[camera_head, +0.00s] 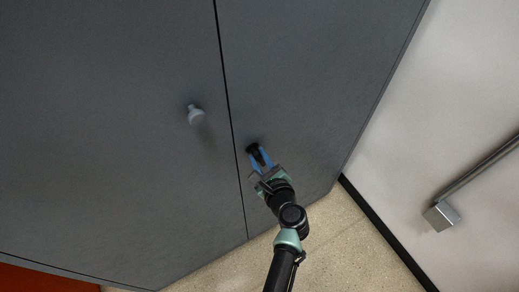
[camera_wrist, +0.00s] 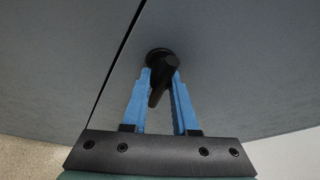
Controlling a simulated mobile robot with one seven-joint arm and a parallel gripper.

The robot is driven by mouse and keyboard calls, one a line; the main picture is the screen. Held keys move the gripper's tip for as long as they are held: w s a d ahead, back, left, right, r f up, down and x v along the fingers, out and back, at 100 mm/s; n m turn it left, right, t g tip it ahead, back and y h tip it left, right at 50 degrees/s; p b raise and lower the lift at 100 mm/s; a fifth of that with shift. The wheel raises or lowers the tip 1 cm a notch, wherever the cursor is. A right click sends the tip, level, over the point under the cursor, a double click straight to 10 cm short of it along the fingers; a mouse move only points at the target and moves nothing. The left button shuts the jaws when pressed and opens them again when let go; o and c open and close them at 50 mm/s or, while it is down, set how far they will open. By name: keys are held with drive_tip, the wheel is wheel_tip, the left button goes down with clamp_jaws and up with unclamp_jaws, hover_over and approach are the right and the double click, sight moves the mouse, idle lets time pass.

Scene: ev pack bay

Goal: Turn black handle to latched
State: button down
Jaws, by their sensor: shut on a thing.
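The black handle (camera_head: 255,150) sits on the right grey door (camera_head: 310,70), just right of the seam between the two doors. In the wrist view the black handle (camera_wrist: 162,68) has a round base on the door and a lever that points down, tilted slightly left. My gripper (camera_head: 260,160) reaches it from below. In the wrist view the blue fingers of my gripper (camera_wrist: 161,80) are on either side of the lever and shut on it. The lever's lower end shows between the fingers.
A grey round knob (camera_head: 195,115) sticks out of the left door (camera_head: 110,130). A white wall (camera_head: 450,100) with a metal rail and box (camera_head: 441,215) is at the right. Speckled floor (camera_head: 340,250) lies below the doors.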

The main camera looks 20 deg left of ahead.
drive_tip(key=shift+m+g+y+p, duration=0.4)
drive_tip(key=shift+m+g+p, duration=0.3)
drive_tip(key=shift+m+p, duration=0.3)
drive_tip(key=c, duration=0.7)
unclamp_jaws()
drive_tip(key=v, duration=1.3)
